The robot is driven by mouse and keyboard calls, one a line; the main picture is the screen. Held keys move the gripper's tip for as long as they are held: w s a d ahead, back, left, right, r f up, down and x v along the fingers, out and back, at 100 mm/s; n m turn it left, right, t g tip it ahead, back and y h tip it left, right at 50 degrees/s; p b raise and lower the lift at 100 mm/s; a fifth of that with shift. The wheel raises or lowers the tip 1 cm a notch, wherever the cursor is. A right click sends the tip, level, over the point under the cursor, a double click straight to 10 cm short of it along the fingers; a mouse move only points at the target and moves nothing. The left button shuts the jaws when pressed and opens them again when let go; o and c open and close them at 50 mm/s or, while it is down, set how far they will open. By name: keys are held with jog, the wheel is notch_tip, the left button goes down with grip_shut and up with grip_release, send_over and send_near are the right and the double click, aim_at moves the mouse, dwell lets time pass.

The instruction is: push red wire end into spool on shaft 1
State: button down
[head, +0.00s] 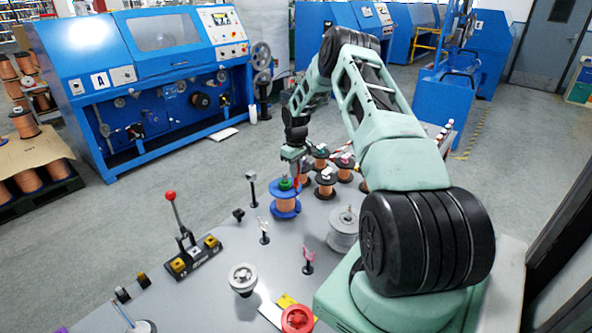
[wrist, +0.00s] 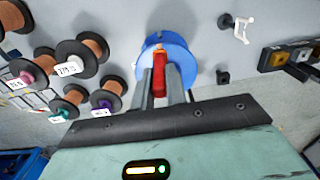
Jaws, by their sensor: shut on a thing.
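My gripper (wrist: 160,80) is shut on a slim red piece with an orange tip, seemingly the red wire end (wrist: 159,84). The red piece points at the blue-flanged spool (wrist: 182,55), which fills the space behind the fingertips. In the head view the blue-flanged spool (head: 285,206) stands upright on the grey table, with copper winding and a green top. My gripper (head: 294,165) is just above it there. I cannot tell whether the red tip touches the spool. No shaft number is readable, and the fingers hide part of the spool.
Several black-flanged copper spools (head: 326,182) stand close to the right of the blue one. A grey spool (head: 343,226) is in front of them. A red-knobbed lever (head: 171,197) and small posts stand on the left.

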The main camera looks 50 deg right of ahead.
jog(key=shift+f+b, duration=0.85)
jog(key=shift+f, duration=0.15)
dwell(1.1)
dwell(0.4)
jog(key=c, duration=1.3)
grip_release()
jog(key=shift+c, duration=0.2)
jog(key=o, duration=0.3)
jog(key=shift+o, duration=0.2)
jog(key=shift+r, duration=0.15)
jog(key=shift+r+p, duration=1.8)
jog(key=shift+r, duration=1.6)
